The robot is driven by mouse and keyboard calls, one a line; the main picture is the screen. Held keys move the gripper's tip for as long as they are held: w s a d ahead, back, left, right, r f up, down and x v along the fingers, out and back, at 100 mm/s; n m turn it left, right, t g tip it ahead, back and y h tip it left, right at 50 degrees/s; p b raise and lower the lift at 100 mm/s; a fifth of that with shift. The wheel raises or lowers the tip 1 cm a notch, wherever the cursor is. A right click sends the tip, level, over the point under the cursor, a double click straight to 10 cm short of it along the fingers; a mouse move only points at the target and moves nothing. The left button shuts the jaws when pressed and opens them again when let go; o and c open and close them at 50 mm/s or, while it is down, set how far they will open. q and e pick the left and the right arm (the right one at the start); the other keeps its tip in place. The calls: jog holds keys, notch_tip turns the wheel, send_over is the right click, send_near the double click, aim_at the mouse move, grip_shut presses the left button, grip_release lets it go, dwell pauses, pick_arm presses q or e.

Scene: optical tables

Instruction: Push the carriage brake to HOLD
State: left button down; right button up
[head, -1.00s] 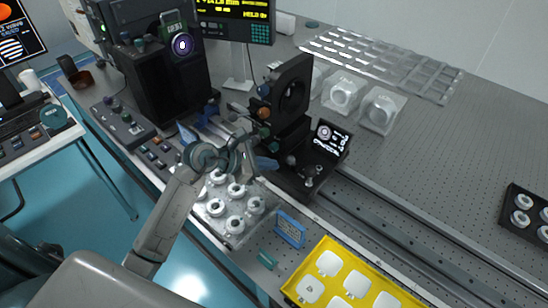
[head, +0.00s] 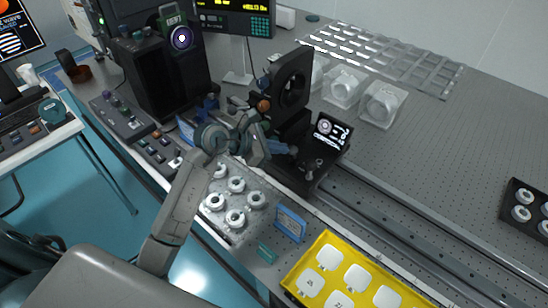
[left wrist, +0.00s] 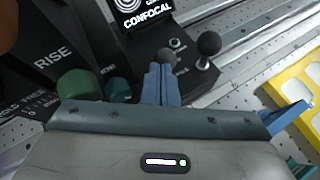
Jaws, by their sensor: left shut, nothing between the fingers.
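The black carriage (head: 288,177) sits on the rail with a small "CONFOCAL" screen (head: 331,130) on it. Two short levers with dark ball knobs stand on it: one knob (left wrist: 208,44) on a silver stem, the other (left wrist: 166,56) just beyond my fingertips. My left gripper (head: 290,150) is shut and empty, over the carriage's left part. In the left wrist view its blue fingers (left wrist: 162,84) point at the nearer knob; contact is unclear. My right gripper is out of view.
A black upright mount (head: 289,85) rises behind my gripper. A blue card (head: 290,224) and a yellow tray (head: 325,240) are at the front. The rail (head: 400,225) runs clear to the right.

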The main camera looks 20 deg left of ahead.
pick_arm(q)
jog(key=shift+r, duration=0.1)
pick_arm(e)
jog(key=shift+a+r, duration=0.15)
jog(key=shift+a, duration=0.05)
pick_arm(q)
jog(key=shift+r+p, duration=0.45)
jog(key=shift+r, duration=0.25)
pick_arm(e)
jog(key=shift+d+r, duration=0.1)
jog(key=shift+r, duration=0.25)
pick_arm(q)
jog(key=shift+a+f, duration=0.1)
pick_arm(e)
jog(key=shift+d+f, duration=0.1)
